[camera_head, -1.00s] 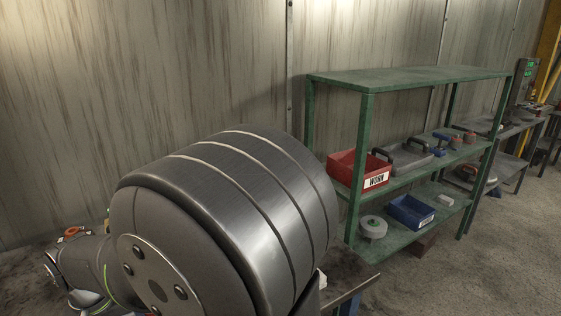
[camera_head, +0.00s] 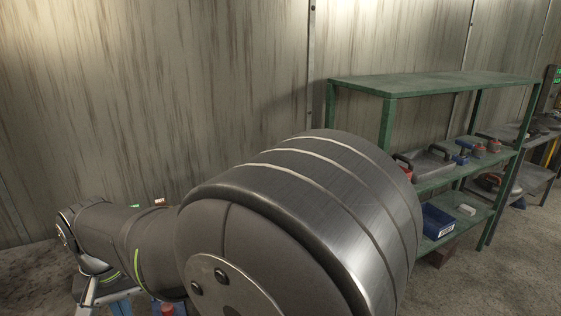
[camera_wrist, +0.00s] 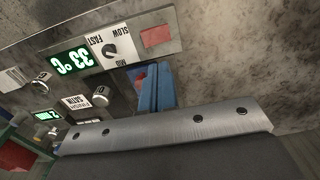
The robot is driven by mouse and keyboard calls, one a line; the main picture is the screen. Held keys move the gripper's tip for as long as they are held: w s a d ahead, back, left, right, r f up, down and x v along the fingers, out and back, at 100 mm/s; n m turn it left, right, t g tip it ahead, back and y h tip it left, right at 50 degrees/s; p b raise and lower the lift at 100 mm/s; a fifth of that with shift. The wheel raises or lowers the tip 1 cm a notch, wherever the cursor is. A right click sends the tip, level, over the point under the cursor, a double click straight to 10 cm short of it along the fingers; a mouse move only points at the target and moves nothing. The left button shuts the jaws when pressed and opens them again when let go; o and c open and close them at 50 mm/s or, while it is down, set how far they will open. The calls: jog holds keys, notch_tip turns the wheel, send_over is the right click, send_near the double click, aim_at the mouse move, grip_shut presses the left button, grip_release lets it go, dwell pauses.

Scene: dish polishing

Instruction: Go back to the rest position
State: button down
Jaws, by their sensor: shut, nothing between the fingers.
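My own arm fills the lower middle of the head view, as a large dark grey rounded body with metal bands and a thinner section running off to the left. The fingers of my gripper cannot be made out in either view. In the wrist view, a metal bar with several bolts (camera_wrist: 170,131) and a dark surface fill the bottom, very close. I cannot tell what they belong to.
A green shelf rack (camera_head: 430,84) stands to the right in the head view. It holds a blue bin (camera_head: 438,221), a grey toolbox (camera_head: 435,160) and small tools. A stained metal wall (camera_head: 150,90) runs behind. The floor (camera_head: 520,260) at the right is clear.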

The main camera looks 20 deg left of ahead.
jog(key=shift+w+d+r, duration=0.1)
jog(key=shift+r, duration=0.8)
jog(key=shift+w+d+r, duration=0.15)
jog(key=shift+r, duration=0.8)
jog(key=shift+w+d+r, duration=0.1)
jog(key=shift+r, duration=0.8)
